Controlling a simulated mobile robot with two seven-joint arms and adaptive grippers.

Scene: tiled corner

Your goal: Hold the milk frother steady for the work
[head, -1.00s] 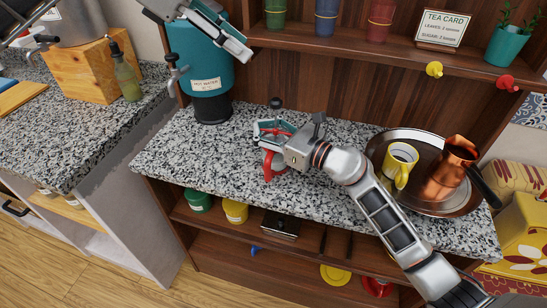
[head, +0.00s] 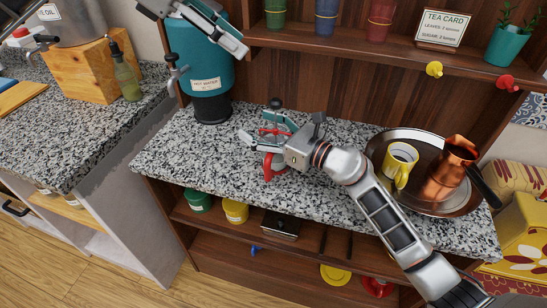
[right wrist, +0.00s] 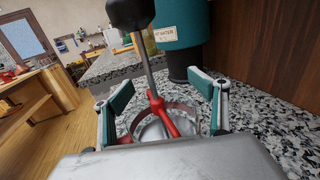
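The milk frother stands on the speckled counter (head: 200,160). Its black knob (head: 275,103) rises on a thin rod, and its red handle (head: 270,168) shows below my right gripper (head: 266,128). In the right wrist view, the black knob (right wrist: 130,14), metal rod and red lid part (right wrist: 158,115) are in front of me. The right gripper's teal-padded fingers (right wrist: 168,105) stand apart on either side of the frother, with gaps visible. Much of the frother's body is hidden. My left gripper (head: 235,40) is above, in front of the teal water urn (head: 190,65); its finger gap is unclear.
A round tray (head: 440,208) at the right bears a yellow mug (head: 398,165) and a copper pot (head: 450,170). Shelves with cups stand behind. A second counter (head: 70,135) with a wooden block (head: 80,78) and a bottle (head: 127,80) is at the left. Counter is clear left of the frother.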

